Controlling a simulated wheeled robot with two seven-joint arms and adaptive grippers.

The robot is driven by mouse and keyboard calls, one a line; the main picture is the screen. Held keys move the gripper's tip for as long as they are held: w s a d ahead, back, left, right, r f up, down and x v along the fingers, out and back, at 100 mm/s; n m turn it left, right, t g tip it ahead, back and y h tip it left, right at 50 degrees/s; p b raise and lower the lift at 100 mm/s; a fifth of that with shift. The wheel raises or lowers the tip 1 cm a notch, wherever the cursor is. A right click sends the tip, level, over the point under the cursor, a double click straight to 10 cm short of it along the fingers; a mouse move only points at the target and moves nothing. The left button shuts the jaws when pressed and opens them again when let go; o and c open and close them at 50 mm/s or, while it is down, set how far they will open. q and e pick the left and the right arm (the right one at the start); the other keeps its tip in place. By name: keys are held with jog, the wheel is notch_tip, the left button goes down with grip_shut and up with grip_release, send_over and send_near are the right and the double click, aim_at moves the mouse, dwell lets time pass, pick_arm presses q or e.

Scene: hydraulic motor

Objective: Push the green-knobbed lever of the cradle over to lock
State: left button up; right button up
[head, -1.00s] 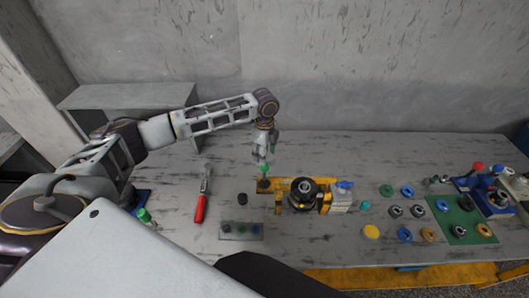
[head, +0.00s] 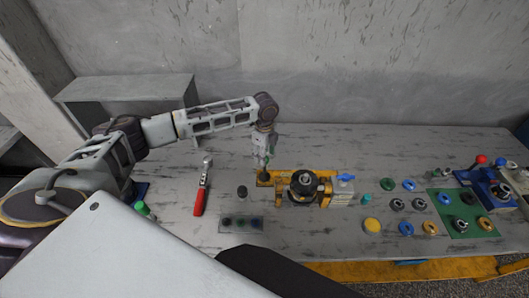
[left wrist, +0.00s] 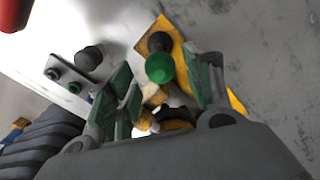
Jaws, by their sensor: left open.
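The yellow cradle (head: 322,174) stands mid-table with the dark round motor (head: 305,181) in it. In the left wrist view the lever's green knob (left wrist: 160,68) shows above a black base on a yellow plate (left wrist: 172,28). My left gripper (head: 263,167) points down over the left end of the cradle. In the wrist view its green-padded fingers (left wrist: 165,85) are spread, with the knob seen in the gap between them. I cannot tell whether a finger touches it. In the head view the gripper mostly hides the knob. My right gripper is not in view.
Several rings and a green mat (head: 467,229) lie further right. The table behind is clear.

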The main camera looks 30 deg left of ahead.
pick_arm(q)
jog(key=shift+f, duration=2)
jog(key=c, duration=0.7)
jog(key=shift+a, duration=0.1)
